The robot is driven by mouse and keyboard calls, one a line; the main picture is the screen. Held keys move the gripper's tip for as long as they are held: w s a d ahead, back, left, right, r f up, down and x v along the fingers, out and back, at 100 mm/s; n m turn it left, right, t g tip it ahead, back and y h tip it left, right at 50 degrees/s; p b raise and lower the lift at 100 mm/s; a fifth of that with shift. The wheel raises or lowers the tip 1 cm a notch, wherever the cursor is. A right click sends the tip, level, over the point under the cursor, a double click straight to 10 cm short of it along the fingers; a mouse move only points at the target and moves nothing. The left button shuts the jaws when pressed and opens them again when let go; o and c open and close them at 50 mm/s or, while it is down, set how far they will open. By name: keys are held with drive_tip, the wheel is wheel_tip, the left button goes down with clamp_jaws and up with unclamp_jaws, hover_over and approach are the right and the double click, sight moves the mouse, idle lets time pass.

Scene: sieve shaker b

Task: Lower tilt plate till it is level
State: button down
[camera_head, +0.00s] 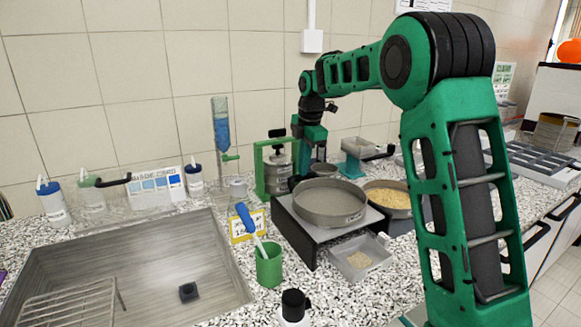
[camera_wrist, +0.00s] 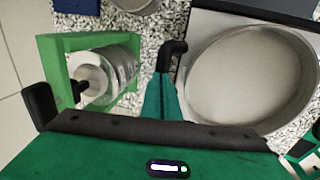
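The tilt plate (camera_head: 330,234) is a grey square plate on a dark stand, with a round grey sieve pan (camera_head: 325,200) on top. A dark gap shows under its front left side; I cannot tell its exact slope. My gripper (camera_head: 310,148) is behind the plate, pointing down. In the wrist view the pan (camera_wrist: 250,85) is at right. A narrow green part of my gripper (camera_wrist: 166,85) reaches up mid-picture beside a bent black piece (camera_wrist: 175,50), left of the pan. Whether it grips that piece is unclear.
A green frame with a metal cylinder (camera_head: 277,170) stands close left of my gripper. A small tray of grains (camera_head: 360,262) lies before the plate; a bowl of grain (camera_head: 390,197) is at right. A green cup (camera_head: 269,265) and sink (camera_head: 140,265) are left.

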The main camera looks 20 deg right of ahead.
drive_tip(key=shift+s+f, duration=0.15)
drive_tip(key=shift+f, duration=0.55)
drive_tip(key=shift+d, duration=0.1)
drive_tip(key=shift+r, duration=0.3)
wheel_tip(320, 180, up, 14)
drive_tip(key=s, duration=0.2)
drive_tip(key=shift+s+d+r, duration=0.15)
drive_tip(key=shift+d+r, duration=0.05)
drive_tip(key=shift+d, duration=0.05)
